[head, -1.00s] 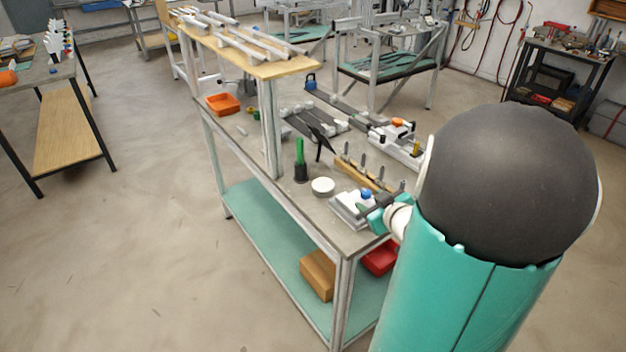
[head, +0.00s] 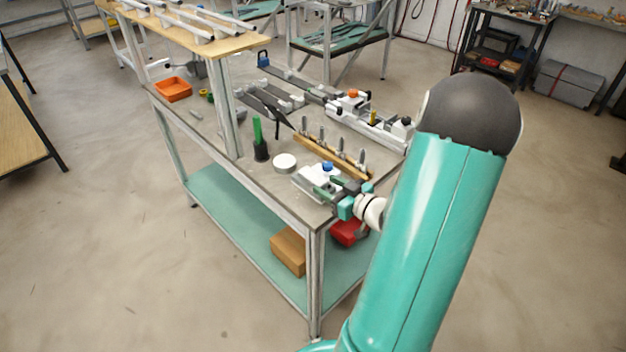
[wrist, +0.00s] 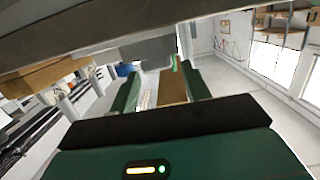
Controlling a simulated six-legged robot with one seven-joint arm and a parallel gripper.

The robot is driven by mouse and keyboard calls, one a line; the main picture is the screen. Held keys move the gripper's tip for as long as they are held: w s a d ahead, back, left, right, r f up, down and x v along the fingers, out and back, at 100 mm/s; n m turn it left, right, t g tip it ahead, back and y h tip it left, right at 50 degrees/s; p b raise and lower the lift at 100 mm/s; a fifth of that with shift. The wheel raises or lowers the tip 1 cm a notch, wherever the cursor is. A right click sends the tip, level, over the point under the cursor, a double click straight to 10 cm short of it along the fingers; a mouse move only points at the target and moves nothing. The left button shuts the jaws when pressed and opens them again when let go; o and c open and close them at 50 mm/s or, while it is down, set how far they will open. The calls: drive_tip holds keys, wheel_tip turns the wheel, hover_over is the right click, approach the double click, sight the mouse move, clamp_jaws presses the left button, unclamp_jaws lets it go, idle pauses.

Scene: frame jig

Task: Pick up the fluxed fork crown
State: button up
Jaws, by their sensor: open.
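Several grey upright parts (head: 321,136) stand in a row on a wooden strip (head: 340,162) on the bench. I cannot tell which of them, if any, is the fluxed fork crown. My gripper (head: 327,189) is at the bench's near right end, in front of or over a white block (head: 306,181) with a blue knob (head: 327,166). The overlap hides whether they touch. The wrist view shows my two green fingers (wrist: 160,88) apart, with nothing clearly held between them. In that view the wooden strip (wrist: 42,75) with its grey parts lies to the left.
A white round dish (head: 285,162) and a dark pot with a green handle (head: 260,145) stand left of the strip. A white fixture with an orange knob (head: 352,95) lies behind it. A raised wooden shelf (head: 225,44) and its post stand farther left. Open floor lies in front.

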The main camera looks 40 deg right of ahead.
sight(315, 177)
drive_tip(key=w, duration=0.5)
drive_tip(key=shift+w+d+f, duration=0.1)
drive_tip(key=shift+w+f, duration=0.05)
drive_tip(key=shift+f, duration=0.1)
drive_tip(key=c, duration=0.8)
drive_tip(key=shift+r, duration=0.1)
drive_tip(key=shift+c, duration=0.2)
